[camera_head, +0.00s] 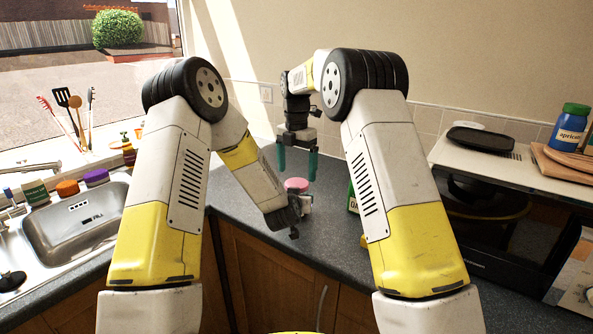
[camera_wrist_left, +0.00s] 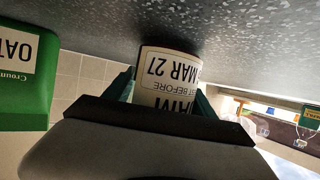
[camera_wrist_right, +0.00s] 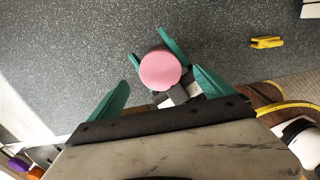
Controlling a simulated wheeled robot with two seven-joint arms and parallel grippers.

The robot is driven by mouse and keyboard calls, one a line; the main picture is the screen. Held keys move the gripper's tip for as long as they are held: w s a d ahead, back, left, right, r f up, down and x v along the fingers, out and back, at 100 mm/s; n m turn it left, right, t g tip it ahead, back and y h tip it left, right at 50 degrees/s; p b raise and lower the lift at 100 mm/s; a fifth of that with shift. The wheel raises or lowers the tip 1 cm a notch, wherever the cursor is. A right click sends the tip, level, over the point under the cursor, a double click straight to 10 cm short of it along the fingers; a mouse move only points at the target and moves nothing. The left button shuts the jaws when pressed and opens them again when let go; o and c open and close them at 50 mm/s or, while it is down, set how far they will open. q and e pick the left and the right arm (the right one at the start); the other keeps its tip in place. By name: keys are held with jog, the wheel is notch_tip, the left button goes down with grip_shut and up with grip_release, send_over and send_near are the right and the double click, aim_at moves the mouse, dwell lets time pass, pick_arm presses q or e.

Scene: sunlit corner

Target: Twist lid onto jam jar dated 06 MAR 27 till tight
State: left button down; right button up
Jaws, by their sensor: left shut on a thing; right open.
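The jam jar (camera_wrist_left: 170,68) shows upside down in the left wrist view; its label reads "JAM", "BEFORE" and "MAR 27", with the day not readable. My left gripper (camera_wrist_left: 165,88) is shut around its body, low over the counter. A pink lid (camera_head: 296,184) sits at the top of the jar; it also shows from above in the right wrist view (camera_wrist_right: 160,70). I cannot tell how tight it is. My right gripper (camera_head: 298,160) is open, pointing down above the lid, its teal fingers apart on either side and not touching it.
A green oats box (camera_wrist_left: 22,75) stands close by the jar, partly hidden by my right arm in the head view. A small yellow object (camera_wrist_right: 267,42) lies on the counter. The sink (camera_head: 75,222) is at left, the microwave (camera_head: 480,165) at right. The counter behind the jar is clear.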

notch_tip(320, 180, up, 12)
dwell(0.7)
pick_arm(q)
jog(key=shift+c, duration=1.1)
grip_release()
jog(key=v, duration=0.8)
jog(key=shift+w, duration=0.1)
